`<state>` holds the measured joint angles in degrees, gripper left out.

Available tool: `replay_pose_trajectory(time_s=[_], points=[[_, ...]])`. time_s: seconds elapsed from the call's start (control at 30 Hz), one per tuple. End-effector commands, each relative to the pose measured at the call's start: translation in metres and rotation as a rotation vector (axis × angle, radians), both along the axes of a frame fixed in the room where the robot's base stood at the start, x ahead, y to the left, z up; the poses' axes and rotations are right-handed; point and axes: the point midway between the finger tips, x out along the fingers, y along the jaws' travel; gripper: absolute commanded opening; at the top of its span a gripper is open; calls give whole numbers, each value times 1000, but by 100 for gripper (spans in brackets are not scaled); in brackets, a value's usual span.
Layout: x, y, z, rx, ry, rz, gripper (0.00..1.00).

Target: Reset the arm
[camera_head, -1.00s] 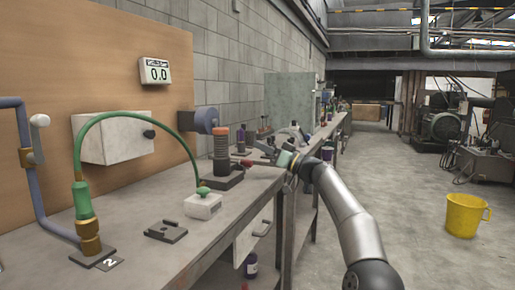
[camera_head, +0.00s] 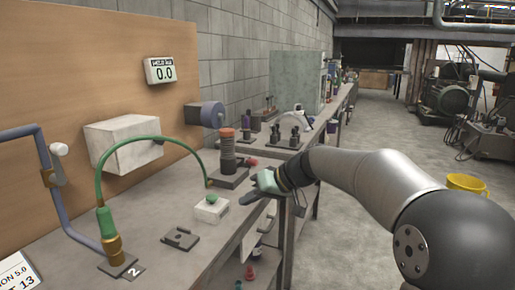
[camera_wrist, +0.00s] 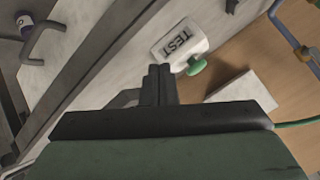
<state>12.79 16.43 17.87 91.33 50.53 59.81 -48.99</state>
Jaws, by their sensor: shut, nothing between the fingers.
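My gripper (camera_head: 254,192) is at the front edge of the workbench (camera_head: 225,240), just right of a white block with a green knob (camera_head: 211,210). Its two dark fingers are together with nothing between them, as the wrist view (camera_wrist: 158,78) shows. In that view the white block (camera_wrist: 178,35) is marked TEST and lies beyond the fingertips, apart from them. My grey arm stretches in from the right of the head view with its elbow bent.
A green hose (camera_head: 135,142) arches from a brass fitting (camera_head: 112,250) on the bench. A flat dark bracket (camera_head: 180,238) and a ribbed orange-topped cylinder (camera_head: 227,150) stand nearby. A yellow bucket (camera_head: 466,184) stands on the floor.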

Motion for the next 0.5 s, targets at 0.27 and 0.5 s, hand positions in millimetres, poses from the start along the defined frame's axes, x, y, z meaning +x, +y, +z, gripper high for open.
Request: replay_pose_trajectory(time_s=[0.27,0.5], points=[[-192,-80,32,-485,355,-259,0],[-304,-140,34,-697,470,-434,0]])
